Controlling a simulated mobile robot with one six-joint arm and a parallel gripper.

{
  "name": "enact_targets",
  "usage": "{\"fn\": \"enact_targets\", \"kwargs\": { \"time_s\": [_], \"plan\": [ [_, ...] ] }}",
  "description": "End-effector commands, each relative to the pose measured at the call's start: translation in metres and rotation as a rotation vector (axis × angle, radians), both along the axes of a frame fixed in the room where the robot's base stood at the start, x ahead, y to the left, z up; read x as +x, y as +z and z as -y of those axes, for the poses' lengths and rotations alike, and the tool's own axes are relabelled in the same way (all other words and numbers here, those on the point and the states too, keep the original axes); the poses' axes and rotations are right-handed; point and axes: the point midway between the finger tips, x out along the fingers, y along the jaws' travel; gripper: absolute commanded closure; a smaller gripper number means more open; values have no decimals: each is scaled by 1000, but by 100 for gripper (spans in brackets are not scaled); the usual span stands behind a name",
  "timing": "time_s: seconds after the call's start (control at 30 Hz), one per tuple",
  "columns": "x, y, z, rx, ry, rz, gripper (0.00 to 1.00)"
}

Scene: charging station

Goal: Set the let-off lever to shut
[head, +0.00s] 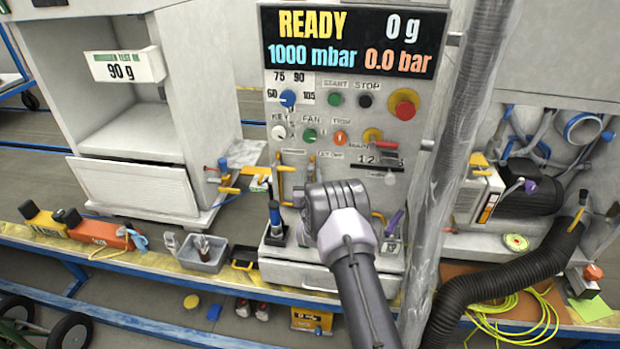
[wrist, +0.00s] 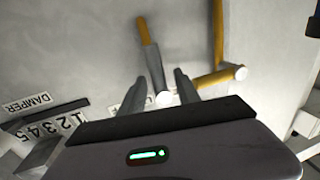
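The lever in front of my gripper has an orange grip (wrist: 149,31) and a grey shaft that runs down to a white pivot on the panel in the wrist view. I take it as the let-off lever, but the label at its pivot is mostly covered. My gripper (wrist: 158,84) is open, with its two dark fingertips on either side of the lower shaft and a gap on each side. In the head view my gripper (head: 334,196) is at the lower middle of the control panel and hides this lever's pivot.
The damper scale (wrist: 66,122) is at left.

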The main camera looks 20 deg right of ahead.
Motion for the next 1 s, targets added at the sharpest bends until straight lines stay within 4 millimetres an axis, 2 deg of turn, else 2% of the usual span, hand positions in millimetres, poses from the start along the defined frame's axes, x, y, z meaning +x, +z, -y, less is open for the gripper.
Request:
{"fn": "enact_targets", "kwargs": {
  "time_s": [0.33,0.53,1.0],
  "plan": [
    [5,1,2,1,0,0,61],
    [5,1,2,0,0,1,100],
    [7,7,2,-6,1,11,100]
  ]
}}
